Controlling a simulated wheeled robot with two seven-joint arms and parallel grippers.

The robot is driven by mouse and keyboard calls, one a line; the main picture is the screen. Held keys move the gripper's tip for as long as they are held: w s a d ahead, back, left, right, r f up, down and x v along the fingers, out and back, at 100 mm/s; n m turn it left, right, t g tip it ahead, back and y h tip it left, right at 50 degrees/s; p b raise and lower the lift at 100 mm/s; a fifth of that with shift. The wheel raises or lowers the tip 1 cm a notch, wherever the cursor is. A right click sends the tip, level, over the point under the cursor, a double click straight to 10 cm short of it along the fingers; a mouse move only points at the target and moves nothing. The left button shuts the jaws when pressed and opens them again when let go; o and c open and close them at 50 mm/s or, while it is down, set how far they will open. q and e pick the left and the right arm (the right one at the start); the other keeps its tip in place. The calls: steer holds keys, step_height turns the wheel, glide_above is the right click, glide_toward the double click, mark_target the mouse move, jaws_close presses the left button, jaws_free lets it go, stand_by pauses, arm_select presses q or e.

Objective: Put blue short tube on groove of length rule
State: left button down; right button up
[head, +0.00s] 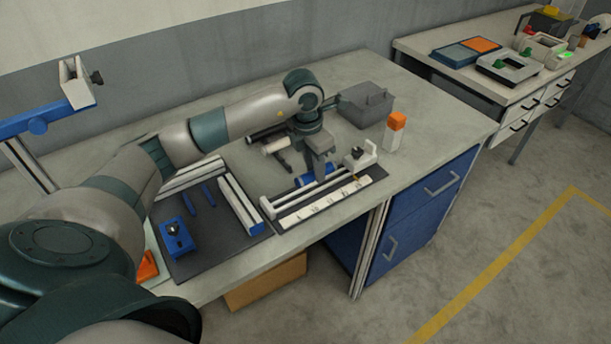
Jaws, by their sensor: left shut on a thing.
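The blue short tube (304,181) is in the jaws of my left gripper (319,174), which points down from above. The fingers hide the middle of the tube. The tube lies roughly along the length rule (320,203), close above or at its groove; I cannot tell whether it touches. The rule has a white marked strip along its front and a white end block with a dark knob at its right end. My right gripper is not in view.
A dark mat (215,245) with a blue fixture and blue tools lies left of the rule. Behind are dark and pale cylinders and a grey lidded box (366,105). A white bottle with an orange cap (395,131) stands to the right. The table's right end is clear.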

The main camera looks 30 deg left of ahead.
arm_select(q)
steer(key=shift+s+a+f+p, duration=0.2)
steer(key=shift+a+f, duration=0.1)
steer(key=shift+a, duration=0.25)
steer(key=shift+s+a+f+p, duration=0.15)
steer(key=shift+a+f, duration=0.15)
steer(key=shift+a, duration=0.2)
steer(key=shift+a+f, duration=0.15)
steer(key=shift+f, duration=0.05)
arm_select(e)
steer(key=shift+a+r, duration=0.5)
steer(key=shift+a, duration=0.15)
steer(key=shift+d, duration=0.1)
arm_select(q)
steer(key=shift+s+f+p, duration=0.1)
steer(key=shift+f+p, duration=0.3)
steer(key=shift+f, duration=0.15)
step_height(320, 180, down, 3)
steer(key=shift+r+p, duration=0.2)
steer(key=shift+p, duration=0.4)
steer(key=shift+f, duration=0.15)
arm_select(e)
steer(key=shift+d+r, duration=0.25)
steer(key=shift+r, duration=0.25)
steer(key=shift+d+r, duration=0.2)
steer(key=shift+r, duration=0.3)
